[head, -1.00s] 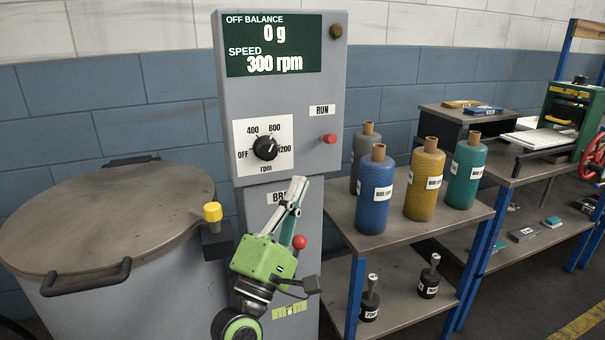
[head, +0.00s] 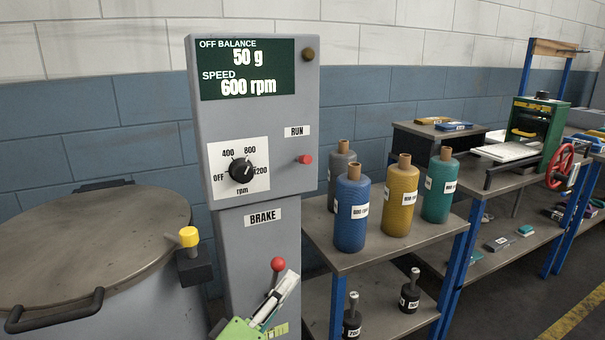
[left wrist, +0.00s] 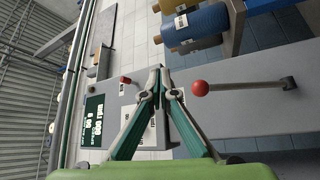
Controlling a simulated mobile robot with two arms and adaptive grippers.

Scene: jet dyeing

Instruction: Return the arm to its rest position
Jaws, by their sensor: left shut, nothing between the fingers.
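My left gripper (head: 287,283) is low in the head view, in front of the lower part of the grey control column (head: 205,140). Its fingers are closed together with nothing between them. It also shows in the left wrist view (left wrist: 160,72), fingertips meeting. The red ball of the brake lever (head: 278,264) is just beside the fingers; in the left wrist view the ball (left wrist: 200,88) is to their right, with a visible gap. The display (head: 246,69) reads 50 g off balance and 600 rpm. My right gripper is not in view.
A large lidded drum (head: 90,245) with a yellow-topped knob (head: 188,237) stands left of the column. A bench with a green press (head: 535,130) is farther right.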

